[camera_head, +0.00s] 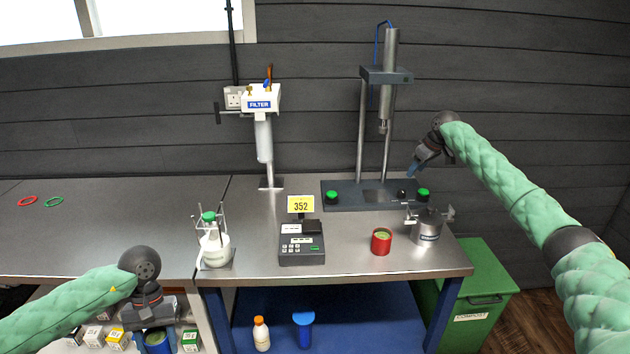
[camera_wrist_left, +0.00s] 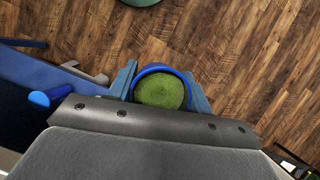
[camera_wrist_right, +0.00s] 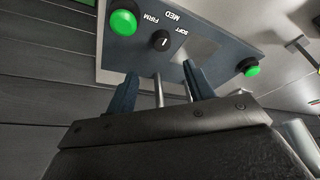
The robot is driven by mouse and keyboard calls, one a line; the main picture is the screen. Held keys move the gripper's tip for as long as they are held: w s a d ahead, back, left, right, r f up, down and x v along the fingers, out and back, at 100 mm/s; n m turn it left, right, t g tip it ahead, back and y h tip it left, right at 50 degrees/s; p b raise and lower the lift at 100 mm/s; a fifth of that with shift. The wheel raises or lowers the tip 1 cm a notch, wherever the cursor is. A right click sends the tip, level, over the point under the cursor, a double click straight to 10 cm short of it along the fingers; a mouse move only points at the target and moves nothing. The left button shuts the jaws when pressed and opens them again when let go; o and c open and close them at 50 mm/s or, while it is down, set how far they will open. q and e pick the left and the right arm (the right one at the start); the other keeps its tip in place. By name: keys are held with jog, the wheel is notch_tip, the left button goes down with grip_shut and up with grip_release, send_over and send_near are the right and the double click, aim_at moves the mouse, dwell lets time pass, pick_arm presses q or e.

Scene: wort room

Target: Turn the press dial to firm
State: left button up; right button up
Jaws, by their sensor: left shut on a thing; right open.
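The press (camera_head: 386,75) stands at the back right of the bench on a dark base. Its small black dial (camera_head: 402,194) sits on the base near the right green button; in the right wrist view the dial (camera_wrist_right: 160,41) shows beside the labels SOFT, MED and FIRM. It has a pale mark, but I cannot tell which label it points to. My right gripper (camera_head: 413,170) is open and empty, just above the dial and apart from it. Its fingers (camera_wrist_right: 160,72) point toward the dial. My left gripper (camera_head: 155,325) is shut on a blue cup with green contents (camera_wrist_left: 160,91), low at the bench's front.
Green buttons (camera_head: 331,197) (camera_head: 422,193) flank the press base. A red cup (camera_head: 381,241), a metal pot (camera_head: 427,227), a scale (camera_head: 302,250) and a filter unit (camera_head: 262,135) stand on the bench. A green bin (camera_head: 480,300) stands at the right. The bench's left is mostly clear.

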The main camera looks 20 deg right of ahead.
aim_at(402, 191)
pick_arm(q)
jog(key=shift+s+r, duration=0.15)
jog(key=shift+r, duration=0.25)
jog(key=shift+s+a+r+p, duration=0.1)
jog(key=shift+s+r+p, duration=0.4)
jog(key=shift+r+p, duration=0.3)
jog(key=shift+p+v, duration=0.85)
jog(key=shift+p, duration=0.05)
pick_arm(e)
jog(key=x, duration=0.8)
jog(key=shift+a, duration=0.2)
pick_arm(q)
jog(key=shift+s+r+p, duration=0.2)
jog(key=shift+r+p, duration=0.1)
jog(key=shift+r, duration=0.15)
pick_arm(e)
jog(key=shift+w+a+f, duration=0.1)
jog(key=shift+a+f, duration=0.05)
jog(key=shift+f, duration=0.55)
pick_arm(q)
jog(key=shift+w, duration=0.1)
pick_arm(e)
jog(key=shift+w+f, duration=0.25)
jog(key=shift+f, duration=0.4)
jog(key=shift+r, duration=0.1)
jog(key=shift+c, duration=1.3)
jog(key=c, duration=0.7)
